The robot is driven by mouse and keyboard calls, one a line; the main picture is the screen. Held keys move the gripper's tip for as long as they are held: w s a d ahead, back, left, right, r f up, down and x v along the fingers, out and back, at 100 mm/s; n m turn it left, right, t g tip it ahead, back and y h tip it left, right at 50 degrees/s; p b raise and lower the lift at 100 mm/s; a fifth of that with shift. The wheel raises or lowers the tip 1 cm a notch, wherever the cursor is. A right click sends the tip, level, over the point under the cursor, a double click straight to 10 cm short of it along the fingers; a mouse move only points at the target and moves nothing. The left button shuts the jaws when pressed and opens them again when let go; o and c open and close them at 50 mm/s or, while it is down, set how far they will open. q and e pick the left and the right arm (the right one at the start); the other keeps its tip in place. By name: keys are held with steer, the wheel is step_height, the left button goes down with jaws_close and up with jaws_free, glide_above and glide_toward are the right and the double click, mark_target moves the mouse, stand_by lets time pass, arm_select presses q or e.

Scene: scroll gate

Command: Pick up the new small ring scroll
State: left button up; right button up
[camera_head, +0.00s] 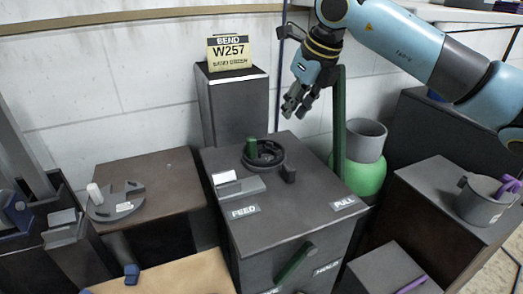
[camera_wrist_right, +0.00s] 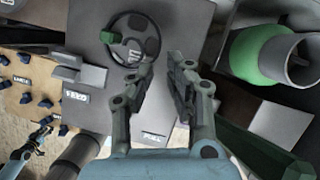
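My right gripper (camera_head: 295,110) hangs above the back right of the dark central box (camera_head: 290,215). In the wrist view (camera_wrist_right: 158,72) its fingers are apart with nothing between them. A round dark ring-shaped part (camera_head: 264,155) with a green knob lies on the box top, below and left of the gripper; it also shows in the wrist view (camera_wrist_right: 131,39). A grey slotted disc (camera_head: 117,203) with a white peg lies on the left stand. I cannot tell which is the new small ring scroll. A bluish jointed part at the wrist view's lower left may be my left gripper (camera_wrist_right: 38,142).
A tall block with a yellow W257 sign (camera_head: 229,52) stands behind the box. A green upright bar (camera_head: 339,125) and a green-and-grey vessel (camera_head: 363,160) stand to its right. A grey pot (camera_head: 485,205) with purple parts is at the far right.

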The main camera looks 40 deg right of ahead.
mark_target(275, 147)
steer(key=x, duration=1)
steer(key=shift+s+a+f, duration=0.15)
steer(key=shift+s+a, duration=0.05)
steer(key=shift+c, duration=0.2)
jaws_close()
